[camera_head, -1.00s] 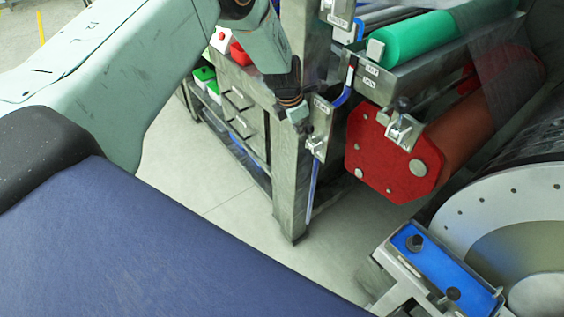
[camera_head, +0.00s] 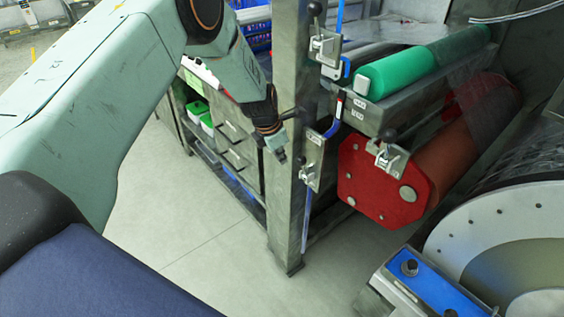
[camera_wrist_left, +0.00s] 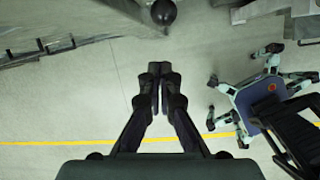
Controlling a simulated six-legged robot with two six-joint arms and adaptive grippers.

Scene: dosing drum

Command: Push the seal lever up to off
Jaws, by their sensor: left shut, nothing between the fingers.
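Small metal brackets with black ball-knobbed levers sit on the machine: one high on the post (camera_head: 323,46), one at the red end plate (camera_head: 385,157). Another bracket (camera_head: 312,165) is on the post beside the blue handle (camera_head: 335,118). Their labels are too small to read, so I cannot tell which is the seal lever. My left gripper (camera_head: 281,157) is just left of the lower post bracket, apparently apart from it. In the left wrist view its fingers (camera_wrist_left: 160,72) are shut and empty, with a black ball knob (camera_wrist_left: 163,12) beyond the tips. My right gripper is out of view.
The steel post (camera_head: 286,215) stands close to my left gripper. The green roller (camera_head: 420,65) and red end plate (camera_head: 370,190) are to the right. A drum with a blue panel (camera_head: 435,290) is at lower right. Open floor (camera_head: 175,225) lies left of the post.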

